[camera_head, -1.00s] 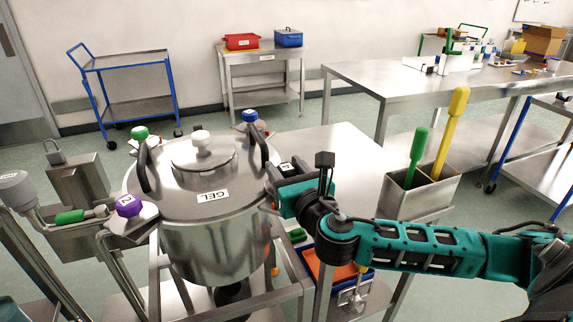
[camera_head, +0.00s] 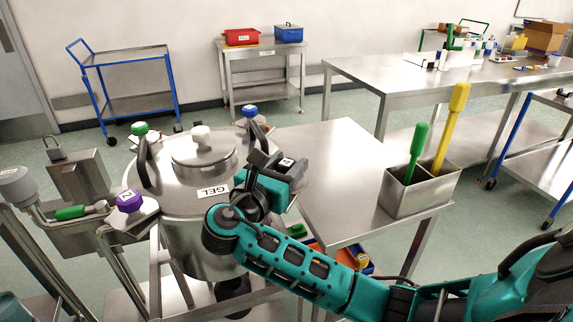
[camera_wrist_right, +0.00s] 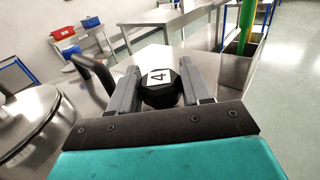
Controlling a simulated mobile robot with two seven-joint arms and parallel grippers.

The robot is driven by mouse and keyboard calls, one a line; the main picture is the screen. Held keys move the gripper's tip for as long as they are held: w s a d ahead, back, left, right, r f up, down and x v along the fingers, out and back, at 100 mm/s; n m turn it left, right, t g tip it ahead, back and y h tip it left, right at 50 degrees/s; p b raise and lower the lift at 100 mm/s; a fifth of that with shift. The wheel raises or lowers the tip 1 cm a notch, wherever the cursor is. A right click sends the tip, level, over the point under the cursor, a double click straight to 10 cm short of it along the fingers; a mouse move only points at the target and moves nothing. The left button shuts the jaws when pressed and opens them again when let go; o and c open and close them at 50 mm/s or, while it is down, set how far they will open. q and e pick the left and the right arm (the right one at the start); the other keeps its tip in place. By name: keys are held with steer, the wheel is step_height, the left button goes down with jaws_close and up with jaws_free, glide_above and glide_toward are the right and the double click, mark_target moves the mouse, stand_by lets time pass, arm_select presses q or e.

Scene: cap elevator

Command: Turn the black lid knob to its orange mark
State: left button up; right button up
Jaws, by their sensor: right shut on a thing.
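The steel pot (camera_head: 195,255) with a lid labelled GEL (camera_head: 214,191) stands left of centre in the head view. The black lid knob with a white "4" label (camera_head: 287,162) is at the lid's right edge. In the right wrist view the same black knob (camera_wrist_right: 160,90) sits between both fingers. My right gripper (camera_head: 277,163) is shut on it; its fingers also show in the wrist view (camera_wrist_right: 161,84). A purple knob (camera_head: 130,201), a green knob (camera_head: 139,129) and a blue knob (camera_head: 249,111) sit around the lid. I cannot make out the orange mark. My left gripper is out of view.
The lid's right handle (camera_head: 257,132) stands close to my right gripper. A steel side table (camera_head: 340,165) lies to the right, with a bin (camera_head: 425,190) holding green and yellow tools. A pipe with a green handle (camera_head: 70,212) is at the left.

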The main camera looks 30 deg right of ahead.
steer(key=shift+r+m+g+h, duration=0.1)
steer(key=shift+m+g+h, duration=0.5)
steer(key=shift+m+g, duration=0.65)
steer(key=shift+g, duration=0.35)
steer(key=o, duration=1)
steer(key=shift+c, duration=0.2)
steer(key=shift+a+n, duration=0.1)
steer(key=shift+n, duration=0.15)
steer(key=v, duration=1.2)
steer(key=shift+a, duration=0.3)
steer(key=shift+s, duration=0.2)
